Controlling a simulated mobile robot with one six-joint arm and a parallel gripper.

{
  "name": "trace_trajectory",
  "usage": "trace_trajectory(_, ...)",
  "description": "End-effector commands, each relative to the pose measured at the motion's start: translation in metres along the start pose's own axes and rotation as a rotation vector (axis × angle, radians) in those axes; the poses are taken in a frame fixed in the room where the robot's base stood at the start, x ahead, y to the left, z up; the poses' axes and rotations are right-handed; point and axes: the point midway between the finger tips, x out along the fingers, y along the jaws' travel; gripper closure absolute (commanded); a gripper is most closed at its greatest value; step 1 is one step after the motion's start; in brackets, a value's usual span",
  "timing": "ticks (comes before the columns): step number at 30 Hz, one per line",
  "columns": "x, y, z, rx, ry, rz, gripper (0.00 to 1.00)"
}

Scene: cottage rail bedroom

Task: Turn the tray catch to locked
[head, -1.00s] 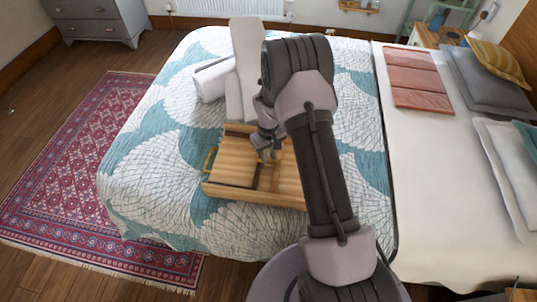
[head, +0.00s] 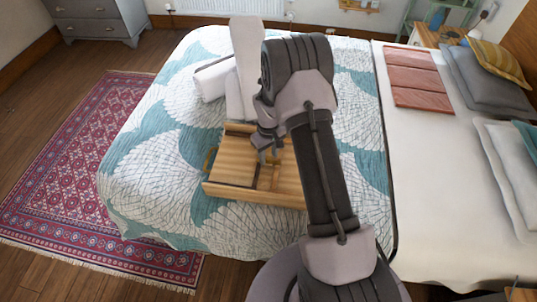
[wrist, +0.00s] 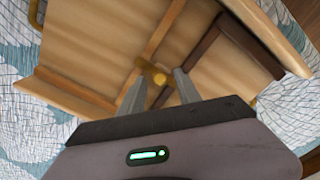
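The wooden tray (head: 222,192) lies on the bed, partly hidden behind my arm in the head view. It fills the upper part of the wrist view (wrist: 90,50). A small brass catch with a round knob (wrist: 158,78) sits where a light strip and a dark strip meet on the tray. My gripper (head: 268,153) is over the tray in the head view. In the wrist view my gripper (wrist: 158,73) is open, with one fingertip on each side of the knob. I cannot tell whether either finger touches it. The catch is too small to make out in the head view.
The tray lies on a patterned teal and white bedcover (head: 140,190). White rolled or folded items (head: 213,80) lie just beyond it. A brass handle (head: 209,160) is at its left end. A cream bed (head: 440,180) is to the right, a red rug (head: 80,170) to the left.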

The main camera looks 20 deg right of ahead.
Motion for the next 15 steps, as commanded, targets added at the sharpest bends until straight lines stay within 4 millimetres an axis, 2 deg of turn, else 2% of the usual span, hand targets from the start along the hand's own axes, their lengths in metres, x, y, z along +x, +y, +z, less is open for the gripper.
trace_trajectory(5, -0.001, 0.000, 0.000, 0.000, -0.001, 0.000, 0.60)
trace_trajectory(8, -0.010, 0.000, 0.000, 0.000, 0.001, 0.000, 0.60)
trace_trajectory(11, -0.032, 0.000, 0.000, 0.001, 0.001, 0.000, 0.60)
trace_trajectory(15, -0.075, 0.000, -0.001, 0.001, 0.003, 0.001, 0.60)
